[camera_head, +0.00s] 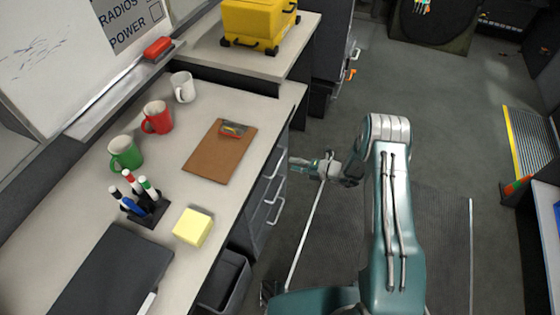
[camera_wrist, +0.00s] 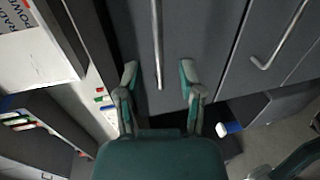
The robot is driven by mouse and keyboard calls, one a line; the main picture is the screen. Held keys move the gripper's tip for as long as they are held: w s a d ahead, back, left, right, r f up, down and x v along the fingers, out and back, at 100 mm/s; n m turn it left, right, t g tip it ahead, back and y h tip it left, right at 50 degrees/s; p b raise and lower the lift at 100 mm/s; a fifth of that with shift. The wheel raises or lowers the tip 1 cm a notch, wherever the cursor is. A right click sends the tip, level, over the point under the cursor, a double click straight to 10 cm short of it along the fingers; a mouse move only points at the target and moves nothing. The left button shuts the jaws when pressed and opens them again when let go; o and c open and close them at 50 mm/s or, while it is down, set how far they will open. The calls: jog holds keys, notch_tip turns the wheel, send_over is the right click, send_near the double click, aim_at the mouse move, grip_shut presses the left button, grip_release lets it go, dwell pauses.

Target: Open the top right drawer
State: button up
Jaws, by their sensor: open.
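The grey drawer unit (camera_head: 268,190) stands under the right side of the desk, with several bar handles on its front. The top drawer (camera_wrist: 185,35) looks closed in the wrist view. Its long metal handle (camera_wrist: 157,45) lies between the two fingers of my gripper (camera_wrist: 158,76), near the fingertips. The fingers are apart, one on each side of the handle; I cannot tell whether either touches it. In the head view my gripper (camera_head: 300,164) is level with the upper handles, just right of the drawer fronts. A lower handle (camera_wrist: 280,38) shows further right in the wrist view.
The desk top (camera_head: 185,195) holds a brown clipboard (camera_head: 208,160), mugs, a pen holder and a yellow note block (camera_head: 193,227). A dark bin (camera_head: 225,283) stands below the desk beside the drawers. A yellow case (camera_head: 258,22) sits at the back.

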aim_at(280, 162)
jog(key=x, duration=0.6)
grip_shut()
